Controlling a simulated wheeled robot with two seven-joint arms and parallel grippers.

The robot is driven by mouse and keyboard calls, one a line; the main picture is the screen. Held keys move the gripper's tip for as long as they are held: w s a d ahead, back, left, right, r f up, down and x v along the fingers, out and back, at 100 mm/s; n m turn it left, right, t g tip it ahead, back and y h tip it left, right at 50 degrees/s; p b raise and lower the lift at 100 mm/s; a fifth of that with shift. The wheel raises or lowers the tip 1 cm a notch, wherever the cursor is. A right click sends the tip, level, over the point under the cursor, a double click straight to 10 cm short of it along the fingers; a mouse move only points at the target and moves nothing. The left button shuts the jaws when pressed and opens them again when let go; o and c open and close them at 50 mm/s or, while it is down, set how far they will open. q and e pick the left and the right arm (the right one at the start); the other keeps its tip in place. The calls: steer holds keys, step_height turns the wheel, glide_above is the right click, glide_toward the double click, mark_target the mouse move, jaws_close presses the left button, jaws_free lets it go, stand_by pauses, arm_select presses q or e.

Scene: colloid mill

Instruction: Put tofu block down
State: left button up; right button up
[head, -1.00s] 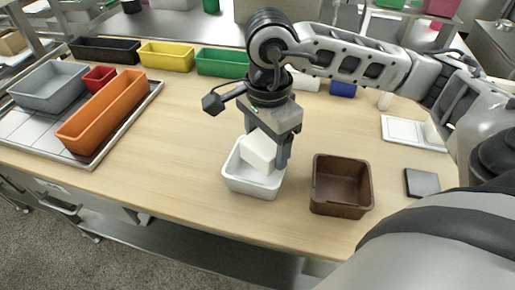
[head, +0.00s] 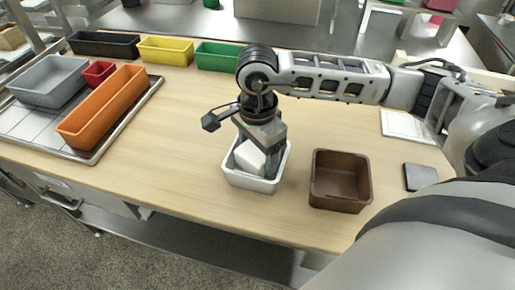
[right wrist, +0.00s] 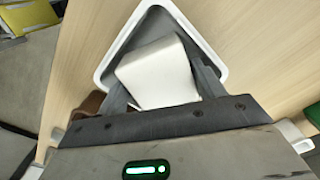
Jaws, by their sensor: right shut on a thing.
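The white tofu block (head: 249,157) is between the fingers of my right gripper (head: 262,160), which is shut on it. The block is tilted and inside the white bin (head: 251,183), below rim level. In the right wrist view the tofu block (right wrist: 157,75) shows between the two grey fingers, with the white bin (right wrist: 221,57) around it. Whether the block touches the bin's floor is hidden. My left gripper is not in view.
A brown bin (head: 340,181) stands just right of the white bin. A dark flat pad (head: 420,177) and a white scale-like plate (head: 403,125) lie farther right. An orange bin (head: 103,108) and a grey bin (head: 49,82) stand on a tray at left. The table's middle-left is clear.

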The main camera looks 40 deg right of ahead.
steer(key=shift+f+b, duration=0.45)
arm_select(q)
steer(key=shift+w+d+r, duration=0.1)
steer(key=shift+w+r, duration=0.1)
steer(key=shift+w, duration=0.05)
arm_select(e)
steer(key=o, duration=0.5)
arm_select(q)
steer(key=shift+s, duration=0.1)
arm_select(e)
steer(key=shift+r+p, duration=0.6)
steer(key=shift+p, duration=0.15)
step_height(320, 180, up, 6)
steer(key=shift+w+r, duration=0.1)
steer(key=shift+r, duration=0.1)
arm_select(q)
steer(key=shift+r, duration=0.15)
arm_select(e)
step_height(320, 180, up, 6)
steer(key=shift+f, duration=0.15)
